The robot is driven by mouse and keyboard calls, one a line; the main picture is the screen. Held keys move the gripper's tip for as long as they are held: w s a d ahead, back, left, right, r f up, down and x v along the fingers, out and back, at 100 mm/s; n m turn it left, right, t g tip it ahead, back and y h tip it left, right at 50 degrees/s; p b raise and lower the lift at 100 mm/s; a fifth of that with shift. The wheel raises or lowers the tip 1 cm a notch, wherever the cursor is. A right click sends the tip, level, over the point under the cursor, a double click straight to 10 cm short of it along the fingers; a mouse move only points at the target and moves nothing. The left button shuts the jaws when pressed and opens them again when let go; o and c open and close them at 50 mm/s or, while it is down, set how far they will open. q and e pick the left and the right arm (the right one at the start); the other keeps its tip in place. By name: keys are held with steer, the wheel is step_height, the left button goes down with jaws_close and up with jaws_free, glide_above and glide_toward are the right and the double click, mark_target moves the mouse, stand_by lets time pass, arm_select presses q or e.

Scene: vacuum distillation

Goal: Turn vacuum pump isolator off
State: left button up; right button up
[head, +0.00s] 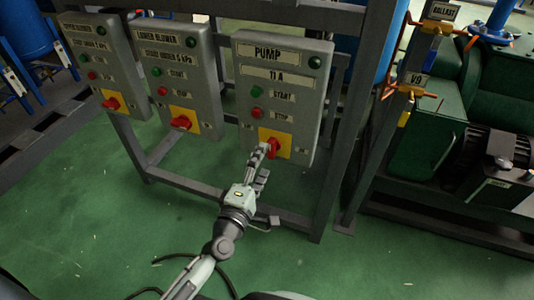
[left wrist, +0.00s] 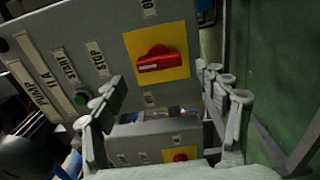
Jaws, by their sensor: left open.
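The pump control box (head: 281,85) is a grey panel labelled PUMP, with a green START button and a red STOP button. Its isolator is a red rotary knob (head: 271,147) on a yellow plate (head: 284,137) at the bottom of the panel. In the left wrist view the red knob (left wrist: 160,60) is in full sight on its yellow plate (left wrist: 180,40). My left gripper (head: 262,161) is open just in front of and below the knob. In the left wrist view its fingers (left wrist: 160,95) are spread to either side, with the knob beyond them and apparently untouched. My right gripper is not seen.
Two similar grey boxes stand to the left, the lower blower box (head: 175,75) and another box (head: 98,60), each with a red knob. A grey frame post (head: 345,110) stands right of the pump box. Green machinery (head: 430,130) is at the right. Green floor lies below.

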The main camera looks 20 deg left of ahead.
arm_select(q)
steer(key=s, duration=0.8)
steer(key=shift+a, duration=0.15)
